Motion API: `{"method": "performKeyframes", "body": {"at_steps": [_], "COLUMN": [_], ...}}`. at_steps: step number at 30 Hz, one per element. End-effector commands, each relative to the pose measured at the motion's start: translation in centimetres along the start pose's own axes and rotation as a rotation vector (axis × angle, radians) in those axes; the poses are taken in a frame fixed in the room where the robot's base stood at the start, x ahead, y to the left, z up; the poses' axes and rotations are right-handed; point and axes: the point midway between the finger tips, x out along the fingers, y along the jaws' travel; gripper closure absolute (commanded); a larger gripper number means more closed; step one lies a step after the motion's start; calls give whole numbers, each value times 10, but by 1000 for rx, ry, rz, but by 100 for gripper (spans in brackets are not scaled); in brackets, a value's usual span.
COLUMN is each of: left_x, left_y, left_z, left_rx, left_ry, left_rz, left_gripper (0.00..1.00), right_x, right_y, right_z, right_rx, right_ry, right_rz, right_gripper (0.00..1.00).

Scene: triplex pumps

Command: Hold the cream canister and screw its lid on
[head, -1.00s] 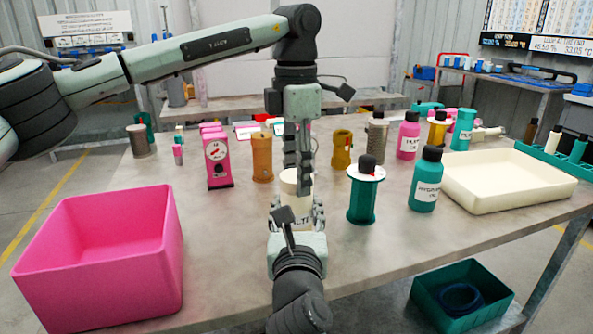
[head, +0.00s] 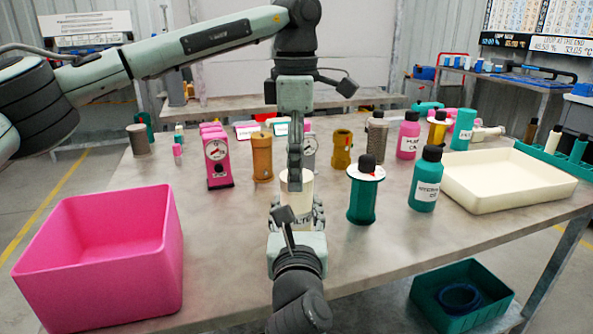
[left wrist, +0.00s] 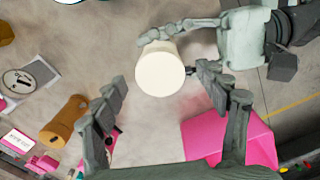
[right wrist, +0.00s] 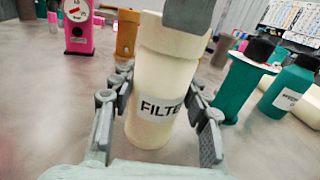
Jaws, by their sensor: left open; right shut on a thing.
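The cream canister (right wrist: 155,105) stands upright on the table with a "FILTE…" label facing the right wrist camera. Its cream lid (left wrist: 160,72) sits on top and looks level; I cannot tell how tightly it is seated. My right gripper (right wrist: 157,105) is shut around the canister's body from the near side, and in the head view (head: 297,212) it partly covers the canister. My left gripper (head: 295,182) points straight down over the lid. In the left wrist view its fingers are open on either side of the lid, with gaps showing.
A pink bin (head: 100,255) stands at the front left. An orange cylinder (head: 262,157), a pink gauge unit (head: 216,160) and a yellow part (head: 341,150) stand behind the canister. A green spool (head: 363,195), green bottle (head: 426,180) and cream tray (head: 510,190) are to the right.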

Motion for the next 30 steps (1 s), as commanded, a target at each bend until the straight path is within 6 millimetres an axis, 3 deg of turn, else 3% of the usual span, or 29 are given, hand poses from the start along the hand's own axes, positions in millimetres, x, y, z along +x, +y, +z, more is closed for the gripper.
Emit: {"method": "performKeyframes", "body": {"at_steps": [9,15,28,29,30], "left_x": [-68,-97,-108,-108,-108], "left_y": [0,0,-1,-1,-1], "left_z": [1,1,0,0,0], "left_rx": [1,1,1,1,1], "left_ry": [-1,-1,0,0,0], "left_rz": [3,1,-1,-1,-1], "left_gripper": [26,26,26,26,26], "right_x": [0,0,0,0,0], "right_y": [0,0,0,0,0], "right_z": [-1,-1,-1,-1,-1], "right_rx": [-2,-2,-2,-2,-2], "right_ry": [2,2,2,2,2], "right_rz": [-1,-1,-1,-1,-1], "right_gripper": [100,100,100,52,47]}}
